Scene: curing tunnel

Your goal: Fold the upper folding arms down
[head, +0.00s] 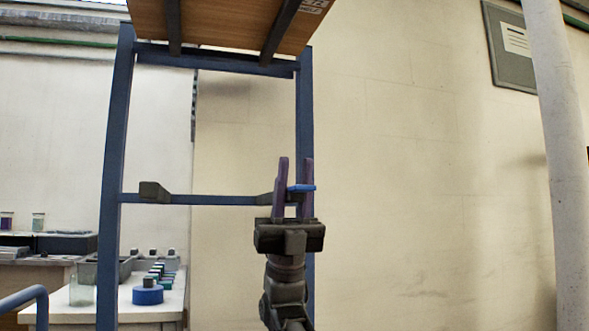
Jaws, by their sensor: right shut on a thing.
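A blue upright frame (114,150) stands ahead with a crossbar (220,200) at mid height. A dark folding arm (155,192) sticks out towards me at the crossbar's left end. My left gripper is not in view.
Above, a wooden board (225,22) lies over two dark bars (280,32) at the frame's top. A white bench (130,308) with jars and a blue roll (147,294) stands at lower left. A pale pipe (556,150) stands at right. Space between frame and pipe looks clear.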

